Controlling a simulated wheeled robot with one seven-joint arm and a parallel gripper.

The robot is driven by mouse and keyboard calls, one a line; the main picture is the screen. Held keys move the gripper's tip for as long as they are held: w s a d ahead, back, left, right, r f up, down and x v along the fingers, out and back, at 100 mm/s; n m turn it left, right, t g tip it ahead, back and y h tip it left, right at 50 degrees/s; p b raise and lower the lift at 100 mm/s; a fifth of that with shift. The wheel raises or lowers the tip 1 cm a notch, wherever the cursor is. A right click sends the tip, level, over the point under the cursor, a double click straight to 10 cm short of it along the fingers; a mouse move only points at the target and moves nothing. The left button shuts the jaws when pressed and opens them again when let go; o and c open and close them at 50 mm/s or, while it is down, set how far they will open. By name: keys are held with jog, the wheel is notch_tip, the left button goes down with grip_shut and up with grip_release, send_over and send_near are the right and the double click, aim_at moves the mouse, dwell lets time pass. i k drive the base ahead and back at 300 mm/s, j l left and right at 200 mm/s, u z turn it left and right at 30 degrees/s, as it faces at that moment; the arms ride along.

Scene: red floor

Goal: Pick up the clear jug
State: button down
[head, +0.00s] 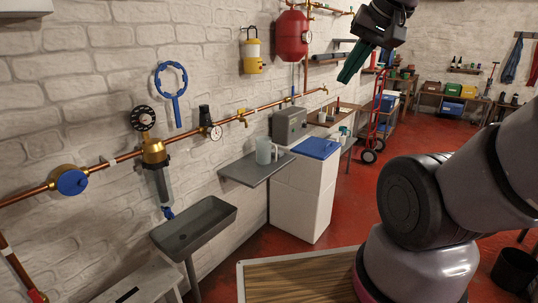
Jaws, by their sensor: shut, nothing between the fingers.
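The clear jug (264,152) stands upright on a small grey wall shelf (244,173), left of the white cabinet. It looks translucent pale grey, with its handle on the right side. My gripper (347,77) is in the upper right of the head view, with its teal fingers together and nothing between them. It points down and to the left, high up and well apart from the jug. Nothing hides the jug.
A grey box (289,125) is close behind the jug, and a copper pipe (245,112) with valves runs along the brick wall above it. A white cabinet with a blue top (317,148) stands right of the shelf. A grey sink (194,225) is at the front left.

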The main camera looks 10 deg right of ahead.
aim_at(263, 143)
jog(key=i+l, duration=0.3)
jog(key=i, duration=0.2)
jog(key=i+l, duration=0.35)
jog(key=i+l+z, duration=0.1)
jog(key=i+l, duration=0.2)
jog(key=i, duration=0.3)
jog(key=i+l, duration=0.3)
jog(key=i, duration=0.2)
jog(key=i+l, duration=0.3)
jog(key=i, duration=0.2)
